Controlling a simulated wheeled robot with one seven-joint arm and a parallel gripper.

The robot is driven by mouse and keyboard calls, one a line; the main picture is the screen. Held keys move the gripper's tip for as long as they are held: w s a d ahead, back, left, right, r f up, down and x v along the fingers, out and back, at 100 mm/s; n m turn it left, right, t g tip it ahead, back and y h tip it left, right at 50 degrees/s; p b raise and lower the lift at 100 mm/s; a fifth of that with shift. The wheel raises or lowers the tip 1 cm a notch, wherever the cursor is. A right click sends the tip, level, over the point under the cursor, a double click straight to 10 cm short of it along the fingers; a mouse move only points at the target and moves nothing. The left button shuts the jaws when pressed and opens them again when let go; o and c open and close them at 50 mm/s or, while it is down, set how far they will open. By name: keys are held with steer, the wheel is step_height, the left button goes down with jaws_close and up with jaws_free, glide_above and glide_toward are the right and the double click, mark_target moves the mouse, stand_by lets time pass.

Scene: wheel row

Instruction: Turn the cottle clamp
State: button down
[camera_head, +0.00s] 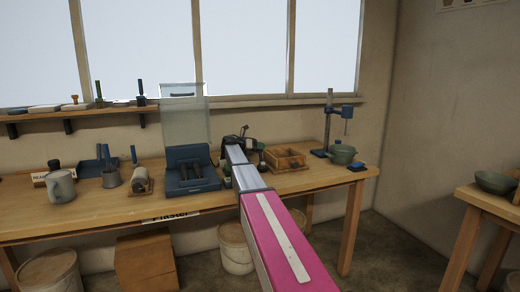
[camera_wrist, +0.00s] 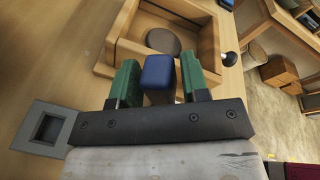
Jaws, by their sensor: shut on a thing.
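In the wrist view my gripper (camera_wrist: 158,80) has two green fingers, one on each side of a blue block (camera_wrist: 158,73), and is shut on it. The block looks to be the handle of the cottle clamp; the rest of the clamp is hidden. A wooden frame (camera_wrist: 122,50) with a round grey-brown disc (camera_wrist: 163,41) lies just beyond the fingertips. The wooden frame also shows on the workbench in the head view (camera_head: 287,159), right of my arm. In the head view my arm hides most of the gripper and the block.
A blue machine with a clear upright panel (camera_head: 190,171) stands left of my arm. A blue stand (camera_head: 330,140) and a green-grey bowl (camera_head: 342,154) are at the right end. A jug (camera_head: 61,187) and tools stand at the left. A grey square socket (camera_wrist: 45,128) lies left of the gripper.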

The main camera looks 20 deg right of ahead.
steer(key=shift+w+f+n, duration=0.5)
steer(key=shift+w+n, duration=0.2)
steer(key=shift+g, duration=0.4)
steer(key=c, duration=0.6)
jaws_free()
